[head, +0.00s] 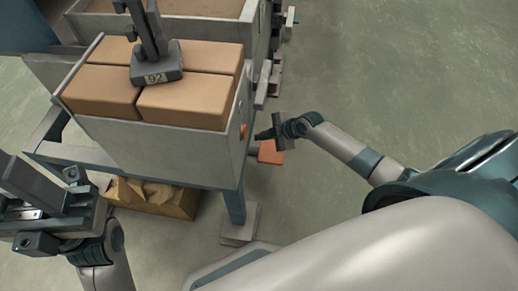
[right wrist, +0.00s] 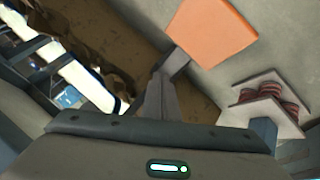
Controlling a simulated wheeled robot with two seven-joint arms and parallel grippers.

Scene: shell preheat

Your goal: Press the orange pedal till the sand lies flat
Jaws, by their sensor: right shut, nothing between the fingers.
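The orange pedal (head: 270,152) sits low by the right side of the grey bench. It also shows as a flat orange plate in the right wrist view (right wrist: 213,32). My right gripper (head: 265,135) is shut and empty. In the head view it overlaps the pedal's upper edge; in the right wrist view its fingertips (right wrist: 172,66) appear just short of the plate, and I cannot tell if they touch. A tan, sand-like surface (head: 165,7) shows in the rear bin, partly cut off. My left gripper (head: 45,215) is at the lower left; its jaw opening is unclear.
A cardboard box (head: 155,197) lies beneath. A bench leg (head: 235,207) stands near my right arm. The floor to the right is clear.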

